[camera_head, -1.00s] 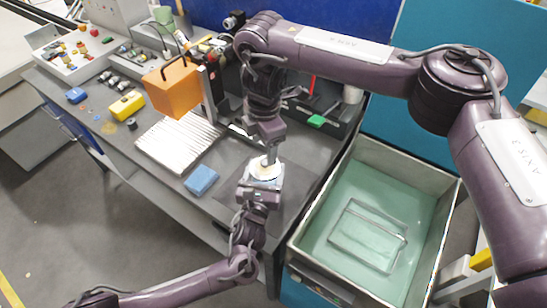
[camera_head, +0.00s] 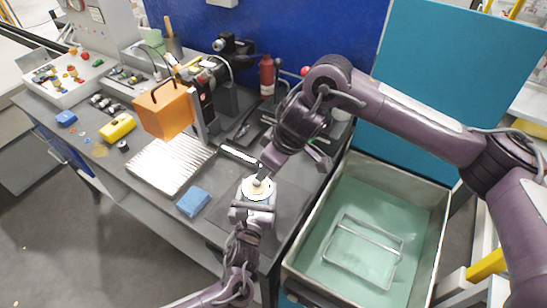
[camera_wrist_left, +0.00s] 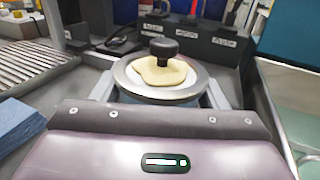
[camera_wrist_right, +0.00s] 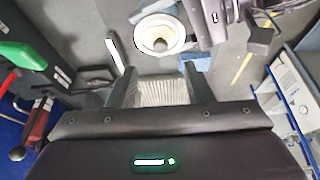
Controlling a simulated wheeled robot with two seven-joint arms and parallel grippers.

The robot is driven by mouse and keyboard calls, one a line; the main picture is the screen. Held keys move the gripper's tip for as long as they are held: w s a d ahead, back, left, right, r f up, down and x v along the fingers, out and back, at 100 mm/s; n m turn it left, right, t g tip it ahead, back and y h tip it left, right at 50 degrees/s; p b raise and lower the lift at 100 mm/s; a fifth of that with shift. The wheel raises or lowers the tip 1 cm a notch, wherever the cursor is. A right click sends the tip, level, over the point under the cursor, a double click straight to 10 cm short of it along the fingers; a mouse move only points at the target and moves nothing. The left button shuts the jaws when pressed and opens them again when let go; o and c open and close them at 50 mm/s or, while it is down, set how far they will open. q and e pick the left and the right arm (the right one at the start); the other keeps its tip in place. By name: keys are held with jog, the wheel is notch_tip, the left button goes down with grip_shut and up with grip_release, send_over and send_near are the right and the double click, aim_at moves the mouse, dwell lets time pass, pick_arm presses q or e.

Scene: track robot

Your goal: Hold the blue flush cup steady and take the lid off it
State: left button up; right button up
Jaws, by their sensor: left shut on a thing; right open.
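My left gripper (camera_head: 256,205) is shut around the cup from the near side. My right gripper (camera_head: 266,166) is open, just above and beyond the knob. In the right wrist view the lid (camera_wrist_right: 160,38) lies ahead of my empty right fingers (camera_wrist_right: 160,85).
A blue block (camera_head: 194,202) and a ribbed metal plate (camera_head: 172,163) lie left of the cup on the grey bench. An orange box (camera_head: 164,112) stands behind the plate. A green-lined basin (camera_head: 360,255) with a wire frame is at the right.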

aim_at(257, 181)
jog(key=x, duration=0.9)
jog(key=shift+c, duration=0.3)
grip_shut()
jog(key=shift+r, duration=0.2)
dwell(0.4)
jog(key=shift+r, duration=1)
jog(key=shift+r, duration=0.1)
jog(key=shift+r, duration=1.9)
pick_arm(q)
jog(key=o, duration=1.4)
